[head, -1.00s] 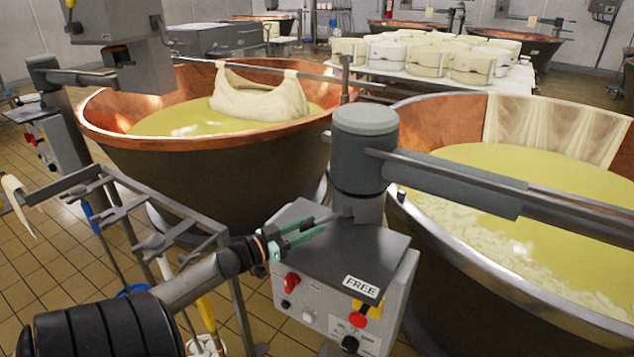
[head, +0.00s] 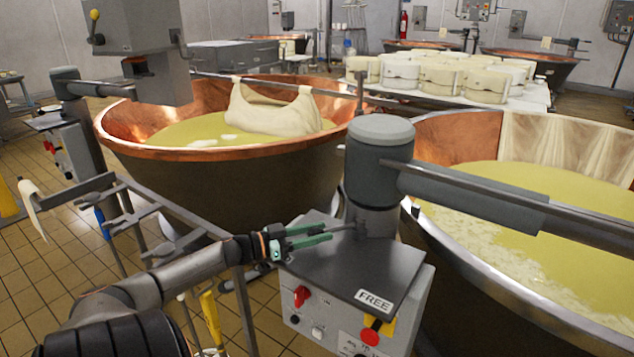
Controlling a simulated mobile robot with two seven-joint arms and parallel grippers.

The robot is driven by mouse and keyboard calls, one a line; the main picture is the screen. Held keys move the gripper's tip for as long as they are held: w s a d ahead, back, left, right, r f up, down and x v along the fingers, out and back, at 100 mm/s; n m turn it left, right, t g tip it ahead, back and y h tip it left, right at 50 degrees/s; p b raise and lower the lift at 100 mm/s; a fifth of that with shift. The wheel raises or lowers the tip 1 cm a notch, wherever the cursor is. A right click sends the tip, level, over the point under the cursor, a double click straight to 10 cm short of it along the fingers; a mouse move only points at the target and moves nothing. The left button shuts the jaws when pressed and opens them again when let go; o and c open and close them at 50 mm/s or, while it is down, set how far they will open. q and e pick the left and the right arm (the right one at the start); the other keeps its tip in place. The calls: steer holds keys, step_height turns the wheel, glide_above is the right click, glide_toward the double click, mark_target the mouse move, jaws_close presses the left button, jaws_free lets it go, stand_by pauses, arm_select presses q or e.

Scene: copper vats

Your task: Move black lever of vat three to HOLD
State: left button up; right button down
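My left gripper (head: 316,235) reaches in from the left over the grey control box (head: 345,268) beside the thick grey column (head: 378,165). Its two green fingers point right with a narrow gap between them. A short dark lever (head: 346,226) sticks out from the foot of the column, its left end at the fingertips. I cannot tell whether the fingers touch it. A white label reading FREE (head: 375,300) lies on the front right of the box top. No HOLD label can be read. My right gripper is out of view.
A copper vat (head: 240,165) with draped curd stands behind left, another vat (head: 540,215) at the right. A grey arm (head: 480,190) runs from the column over the right vat. A metal rack (head: 150,215) stands left. The box front carries a red switch (head: 301,296) and red button (head: 371,337).

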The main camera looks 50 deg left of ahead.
arm_select(q)
steer(key=o, duration=0.4)
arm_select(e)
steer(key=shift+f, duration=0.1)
arm_select(q)
steer(key=shift+s+a, duration=0.2)
steer(key=shift+s, duration=0.4)
steer(key=p+v, duration=0.2)
steer(key=v, duration=0.8)
steer(key=shift+s+a, duration=0.2)
steer(key=shift+s, duration=0.35)
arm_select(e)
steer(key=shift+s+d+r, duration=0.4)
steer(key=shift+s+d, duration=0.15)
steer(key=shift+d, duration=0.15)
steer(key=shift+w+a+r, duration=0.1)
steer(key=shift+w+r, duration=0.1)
arm_select(q)
steer(key=shift+s, duration=0.1)
